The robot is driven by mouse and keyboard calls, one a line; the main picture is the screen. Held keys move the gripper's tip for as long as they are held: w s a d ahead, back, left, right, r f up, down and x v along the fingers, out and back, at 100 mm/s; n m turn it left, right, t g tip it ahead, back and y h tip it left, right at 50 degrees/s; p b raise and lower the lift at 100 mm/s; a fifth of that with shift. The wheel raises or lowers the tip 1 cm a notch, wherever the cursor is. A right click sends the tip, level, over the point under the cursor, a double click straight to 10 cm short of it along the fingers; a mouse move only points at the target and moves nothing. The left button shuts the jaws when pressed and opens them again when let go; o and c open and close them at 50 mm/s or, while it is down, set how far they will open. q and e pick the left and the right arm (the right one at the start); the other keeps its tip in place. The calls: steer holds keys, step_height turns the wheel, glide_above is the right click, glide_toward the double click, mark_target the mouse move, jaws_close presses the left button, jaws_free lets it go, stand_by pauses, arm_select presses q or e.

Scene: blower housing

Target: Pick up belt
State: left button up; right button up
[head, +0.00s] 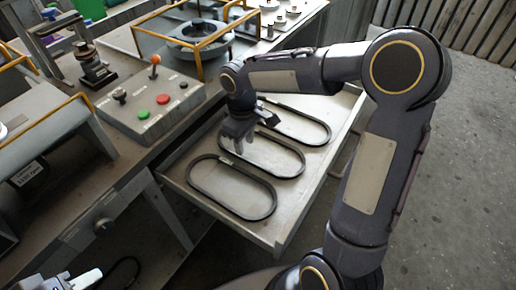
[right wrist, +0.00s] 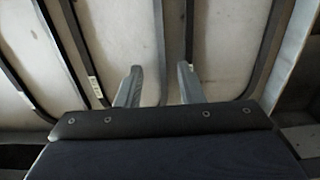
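Three black loop belts lie side by side in an open drawer in the head view: a near one (head: 232,187), a middle one (head: 282,176) and a far one (head: 325,143). My right gripper (head: 239,141) points down at the left end of the middle belt and hides part of it. In the right wrist view its two fingers (right wrist: 158,88) are apart. A dark belt strand (right wrist: 161,40) runs between them, and another strand (right wrist: 189,35) passes behind the right finger. I cannot tell whether the fingers touch a belt.
The grey drawer (head: 180,178) has raised walls around the belts. A control box (head: 150,108) with buttons and an orange-knobbed lever stands left of it. A yellow-framed fixture (head: 200,45) is behind. Open floor (head: 450,180) lies to the right.

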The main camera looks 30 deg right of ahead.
mark_target(246, 161)
step_height(246, 161, down, 5)
steer(key=shift+s+f+b, duration=0.1)
steer(key=shift+s+b, duration=0.05)
steer(key=shift+b, duration=0.2)
jaws_close()
